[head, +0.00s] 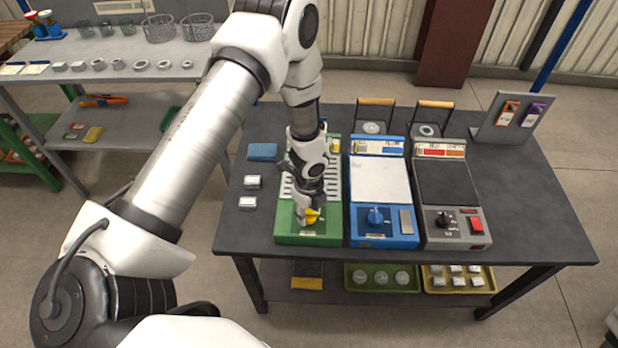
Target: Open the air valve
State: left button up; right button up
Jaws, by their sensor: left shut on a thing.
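The air valve's yellow handle (313,215) is at the front of the green unit (325,239), which stands left of the middle on the dark table. My left gripper (310,213) reaches down to it from above and is shut on it, hiding part of the handle and of the green front panel. How far the handle is turned cannot be told. My left arm also covers much of the slotted top of the green unit. My right gripper is not in view.
A blue unit (397,242) with a blue knob and a grey unit (468,241) with a red switch stand to the right.

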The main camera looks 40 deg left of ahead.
aim_at(309, 212)
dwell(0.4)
pick_arm(q)
jog(key=o, duration=1.1)
jog(key=shift+o, duration=0.2)
notch_tip(309, 212, up, 12)
